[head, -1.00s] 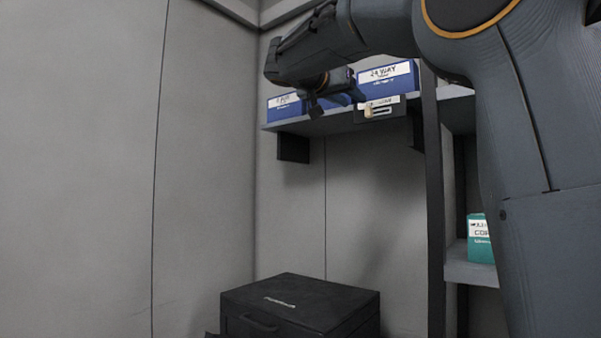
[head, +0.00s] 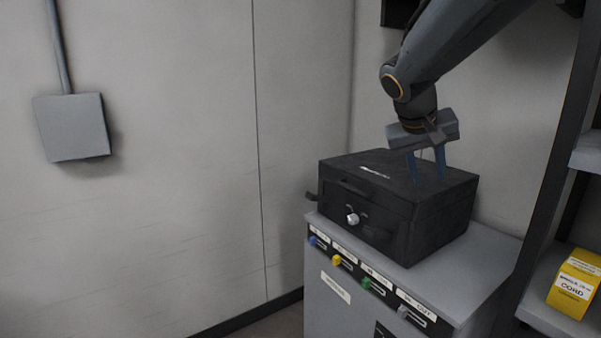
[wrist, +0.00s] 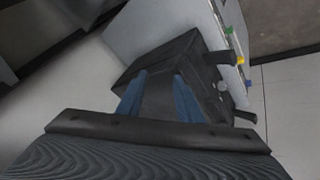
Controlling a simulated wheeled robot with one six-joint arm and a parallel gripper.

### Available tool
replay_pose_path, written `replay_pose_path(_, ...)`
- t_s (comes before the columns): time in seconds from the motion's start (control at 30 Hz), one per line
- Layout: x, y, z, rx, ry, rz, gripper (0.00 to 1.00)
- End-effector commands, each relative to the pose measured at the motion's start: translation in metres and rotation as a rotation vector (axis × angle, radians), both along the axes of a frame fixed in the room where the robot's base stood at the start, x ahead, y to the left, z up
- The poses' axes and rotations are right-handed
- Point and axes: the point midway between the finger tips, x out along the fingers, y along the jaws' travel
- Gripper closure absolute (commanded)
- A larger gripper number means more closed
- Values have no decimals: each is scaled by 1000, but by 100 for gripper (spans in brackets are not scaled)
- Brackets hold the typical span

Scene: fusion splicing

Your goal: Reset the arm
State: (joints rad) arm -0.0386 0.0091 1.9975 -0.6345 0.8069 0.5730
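My gripper (head: 427,168) hangs from my arm at the upper right of the head view, pointing down in front of or over the black box. Its two blue fingers stand apart with nothing seen between them. In the wrist view my gripper (wrist: 160,82) also shows its fingers spread, with the black box (wrist: 170,62) beyond them. Whether the fingertips touch the box cannot be told.
The black box (head: 365,215) with handles and a silver knob stands on a grey cabinet (head: 480,262) with coloured knobs and labels. A shelf unit (head: 545,315) at right holds a yellow box (head: 576,284). A grey wall box (head: 72,127) is at left.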

Motion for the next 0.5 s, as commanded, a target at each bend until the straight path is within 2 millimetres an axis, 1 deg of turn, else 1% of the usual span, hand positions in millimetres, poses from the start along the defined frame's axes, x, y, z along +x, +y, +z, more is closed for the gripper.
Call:
replay_pose_path(0.03, -20, 7, -31, 36, 62, 21, 67)
replay_pose_path(0.07, -32, 12, -47, 59, 95, 35, 67)
replay_pose_path(0.1, -48, 19, -69, 91, 138, 53, 67)
replay_pose_path(0.17, -74, 30, -99, 139, 200, 78, 67)
replay_pose_path(0.2, -93, 37, -119, 174, 238, 91, 67)
replay_pose_path(0.27, -121, 48, -145, 222, 292, 111, 67)
replay_pose_path(0.3, -140, 55, -161, 254, 324, 121, 67)
replay_pose_path(0.33, -153, 60, -172, 276, 346, 127, 67)
replay_pose_path(0.4, -182, 70, -192, 322, 388, 139, 67)
replay_pose_path(0.5, -214, 80, -212, 372, 428, 147, 67)
